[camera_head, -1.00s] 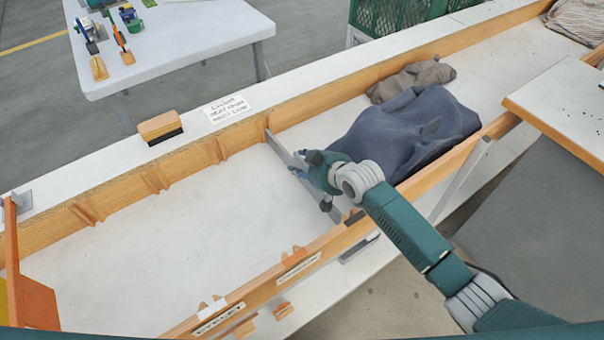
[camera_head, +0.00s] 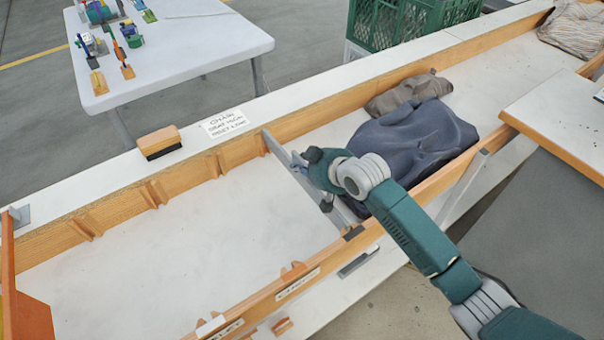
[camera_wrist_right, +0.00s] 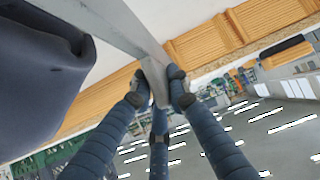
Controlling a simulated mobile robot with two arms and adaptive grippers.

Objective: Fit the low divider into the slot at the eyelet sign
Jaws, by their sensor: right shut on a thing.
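The low divider (camera_head: 285,152) is a long thin grey board lying across the wooden-walled trough. My right gripper (camera_head: 318,175) is shut on it; in the right wrist view the fingers (camera_wrist_right: 160,88) pinch the grey divider (camera_wrist_right: 105,22). Its far end is at the top of the far wall, by the rightmost pair of wooden ribs; whether it clears the ribs is unclear. Several rib pairs forming slots line the far wall, one here (camera_head: 153,193). Two label signs are on the near rail, one here (camera_head: 298,284) and one further left (camera_head: 227,328); their lettering is too small to read surely. My left gripper is out of view.
A brush (camera_head: 159,142) and a white card (camera_head: 226,122) are on the far ledge. An orange panel (camera_head: 28,315) stands at the left. The trough floor (camera_head: 170,270) between is bare.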

